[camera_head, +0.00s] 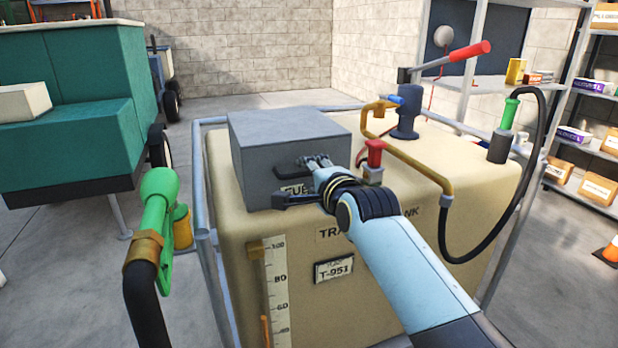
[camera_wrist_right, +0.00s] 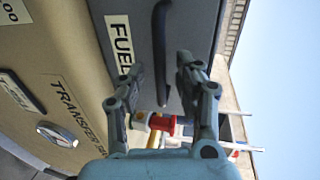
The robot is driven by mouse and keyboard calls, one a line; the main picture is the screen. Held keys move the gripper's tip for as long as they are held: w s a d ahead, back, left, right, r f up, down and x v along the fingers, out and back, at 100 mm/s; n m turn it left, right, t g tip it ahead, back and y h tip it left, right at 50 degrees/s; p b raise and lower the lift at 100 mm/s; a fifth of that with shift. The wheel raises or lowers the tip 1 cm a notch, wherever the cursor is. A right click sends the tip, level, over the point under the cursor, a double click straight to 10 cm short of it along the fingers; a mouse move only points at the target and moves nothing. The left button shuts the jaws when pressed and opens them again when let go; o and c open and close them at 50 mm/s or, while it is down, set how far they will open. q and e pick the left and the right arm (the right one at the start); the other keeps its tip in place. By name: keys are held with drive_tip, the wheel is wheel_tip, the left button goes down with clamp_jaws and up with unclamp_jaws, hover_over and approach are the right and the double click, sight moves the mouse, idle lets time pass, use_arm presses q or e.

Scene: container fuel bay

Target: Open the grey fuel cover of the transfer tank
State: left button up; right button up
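The grey fuel cover (camera_head: 285,135) is a box-shaped lid on top of the beige transfer tank (camera_head: 235,240); it looks closed. It has a dark bar handle (camera_head: 288,169) on its front face, beside a FUEL label. My right gripper (camera_head: 316,161) is in front of the cover at the handle and partly hides the label. In the right wrist view the right gripper (camera_wrist_right: 158,66) has its two fingers apart, one on each side of the dark handle (camera_wrist_right: 160,50). Contact cannot be told. My left gripper is not in view.
A red-topped valve (camera_head: 374,155) stands close to the right of my gripper. A yellow pipe (camera_head: 410,160), a blue pump (camera_head: 407,110) with a red-gripped lever and a black hose are farther right. A green nozzle (camera_head: 158,205) is at the left. Metal rails surround the tank.

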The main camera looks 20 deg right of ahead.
drive_tip(key=shift+x, duration=0.75)
clamp_jaws()
drive_tip(key=shift+f, duration=0.1)
